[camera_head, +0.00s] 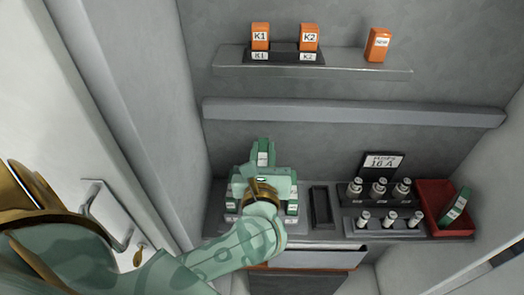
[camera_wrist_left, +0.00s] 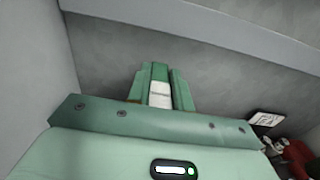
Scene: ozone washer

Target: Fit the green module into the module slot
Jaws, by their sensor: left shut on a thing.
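My left gripper (camera_head: 263,148) is above the left part of the lower shelf, over a row of green modules (camera_head: 292,208) with white labels. It is shut on a green module (camera_head: 262,158) with a white label. In the left wrist view this module (camera_wrist_left: 160,93) stands between the two green fingers. My gripper and forearm hide most of the row, so I cannot tell where the module slot is or whether the held module touches anything. Another green module (camera_head: 456,207) leans tilted in a red tray (camera_head: 432,195) at the right. My right gripper is not in view.
A narrow dark tray (camera_head: 321,208) stands right of the row. Then come racks of several light cylinders (camera_head: 379,188) with a "16 A" sign (camera_head: 381,162). Orange blocks (camera_head: 309,37) stand on an upper shelf (camera_head: 340,70). A grey rail (camera_head: 350,113) crosses the back wall.

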